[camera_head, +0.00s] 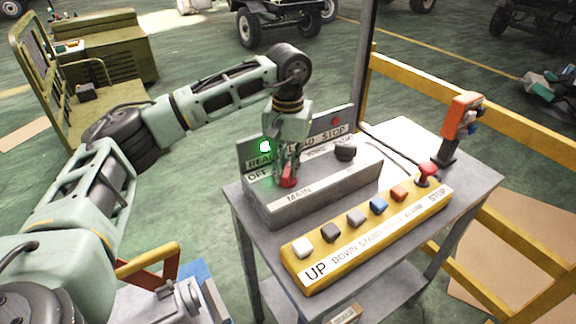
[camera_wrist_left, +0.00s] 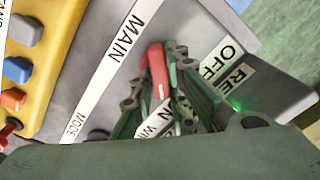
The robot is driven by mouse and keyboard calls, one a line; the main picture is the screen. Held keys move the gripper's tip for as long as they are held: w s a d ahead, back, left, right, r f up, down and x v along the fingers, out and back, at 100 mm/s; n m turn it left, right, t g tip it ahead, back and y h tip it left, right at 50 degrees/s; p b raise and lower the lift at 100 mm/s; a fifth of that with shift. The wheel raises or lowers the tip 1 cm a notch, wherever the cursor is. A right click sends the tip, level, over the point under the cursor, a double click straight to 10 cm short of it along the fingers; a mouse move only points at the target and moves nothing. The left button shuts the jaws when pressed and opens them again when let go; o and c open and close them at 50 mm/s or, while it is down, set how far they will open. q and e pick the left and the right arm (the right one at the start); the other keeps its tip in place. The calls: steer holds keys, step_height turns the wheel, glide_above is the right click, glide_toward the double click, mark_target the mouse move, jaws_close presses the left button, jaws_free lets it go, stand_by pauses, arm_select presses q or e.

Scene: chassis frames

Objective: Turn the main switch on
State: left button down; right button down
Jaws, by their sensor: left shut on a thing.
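The main switch (camera_head: 288,182) is a small red handle on the grey control box (camera_head: 335,190), above the MAIN label. My left gripper (camera_head: 286,172) reaches down onto it from above and is shut on it. In the left wrist view the red main switch (camera_wrist_left: 157,72) sits between the two fingers of the left gripper (camera_wrist_left: 160,84). The OFF label (camera_wrist_left: 219,59) is beside the fingers there. A green lamp (camera_head: 265,146) glows by the READY label. The fingers partly hide the switch and its markings. My right gripper is not in view.
A yellow button panel (camera_head: 318,278) with several coloured buttons and a red mushroom STOP button (camera_head: 427,170) lies in front of the box. A black knob (camera_head: 345,151) is on the box's right. An orange handheld device (camera_head: 461,116) stands at the cart's right corner. Yellow rails (camera_head: 420,86) are behind.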

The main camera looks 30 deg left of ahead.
mark_target(288, 167)
arm_select(q)
steer(key=shift+r, duration=0.1)
steer(key=c, duration=1.7)
jaws_free()
step_height(288, 167, up, 12)
steer(key=shift+f, duration=0.1)
